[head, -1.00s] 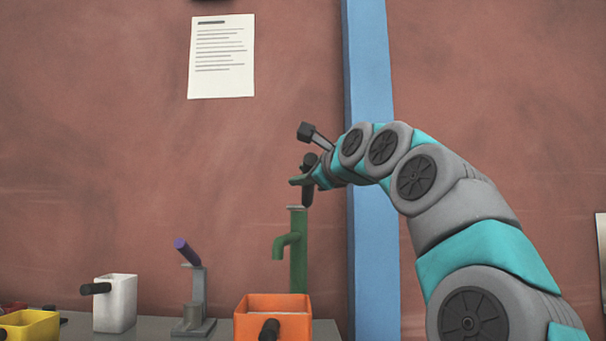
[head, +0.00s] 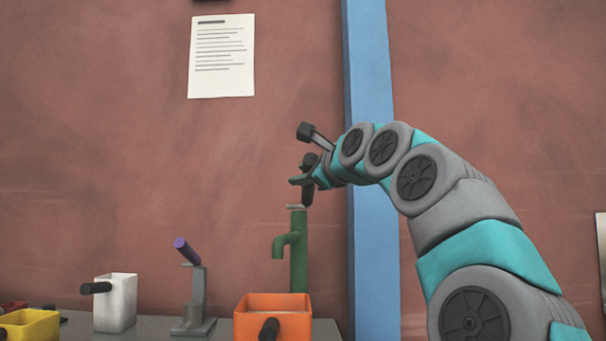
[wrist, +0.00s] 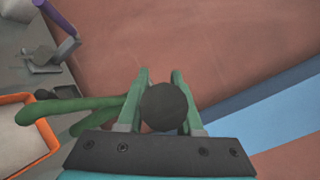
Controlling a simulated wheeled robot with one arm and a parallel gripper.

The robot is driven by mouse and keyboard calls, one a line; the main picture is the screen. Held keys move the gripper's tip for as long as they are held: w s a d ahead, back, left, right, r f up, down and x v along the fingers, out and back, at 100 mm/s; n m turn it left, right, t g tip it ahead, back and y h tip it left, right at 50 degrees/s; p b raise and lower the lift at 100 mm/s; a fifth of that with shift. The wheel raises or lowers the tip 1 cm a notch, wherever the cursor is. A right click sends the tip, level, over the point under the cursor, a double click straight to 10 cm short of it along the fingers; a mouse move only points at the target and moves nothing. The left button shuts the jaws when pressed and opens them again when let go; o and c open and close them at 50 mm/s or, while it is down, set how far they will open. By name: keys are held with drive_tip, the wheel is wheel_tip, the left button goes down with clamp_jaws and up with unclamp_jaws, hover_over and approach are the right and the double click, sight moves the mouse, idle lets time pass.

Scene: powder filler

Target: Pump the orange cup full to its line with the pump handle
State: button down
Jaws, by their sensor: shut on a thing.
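The orange cup (head: 254,328) stands on the bench below the spout of the green pump (head: 299,262). A dark handle sticks out of its front. In the wrist view the cup's orange rim (wrist: 14,98) shows at the left edge, with a pale inside; I cannot tell the powder level or see a line. The black pump handle (head: 308,161) is raised above the pump column. My gripper (head: 303,181) is shut on it, high over the pump. In the wrist view the handle's round dark end (wrist: 166,106) sits between my green fingers.
A white cup (head: 117,303) and a grey stand with a purple handle (head: 186,251) are left of the orange cup. A yellow cup (head: 38,326) is at the far left. A blue post (head: 369,75) runs up the wall behind my arm.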

wheel_tip(320, 180, down, 9)
drive_tip(key=s+n+t+y+b, duration=0.1)
drive_tip(key=n+t+y+b, duration=0.2)
drive_tip(key=b, duration=1.3)
drive_tip(key=shift+r+t+y, duration=0.15)
drive_tip(key=shift+t+y, duration=0.25)
drive_tip(key=shift+s+n, duration=0.1)
drive_tip(key=shift+n, duration=0.2)
drive_tip(key=c, duration=0.6)
unclamp_jaws()
